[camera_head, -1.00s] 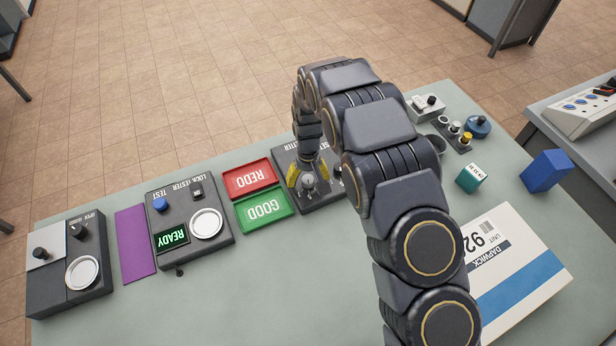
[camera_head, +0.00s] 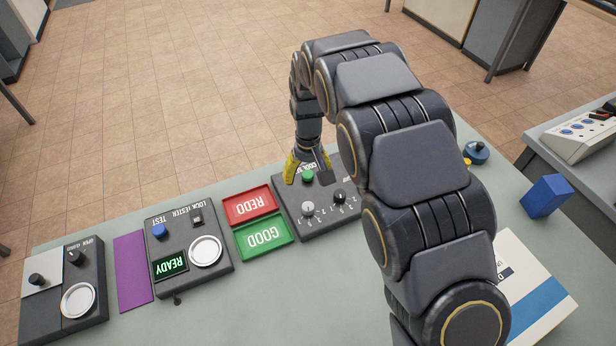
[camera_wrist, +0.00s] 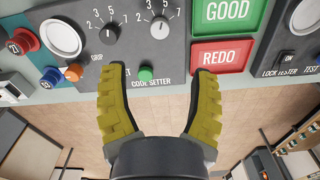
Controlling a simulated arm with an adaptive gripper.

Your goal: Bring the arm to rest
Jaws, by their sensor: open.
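My gripper (camera_head: 306,172) is open and empty, with yellow ridged fingers. I cannot tell whether a finger touches the box. My arm arches over the right part of the bench and hides some of it.
Red REDO (camera_head: 249,205) and green GOOD (camera_head: 264,236) trays lie left of the box. The lock tester (camera_head: 188,245), reading READY, a purple mat (camera_head: 132,266) and another grey device (camera_head: 65,290) stand further left. A white box (camera_head: 535,295) and blue block (camera_head: 545,196) are at right.

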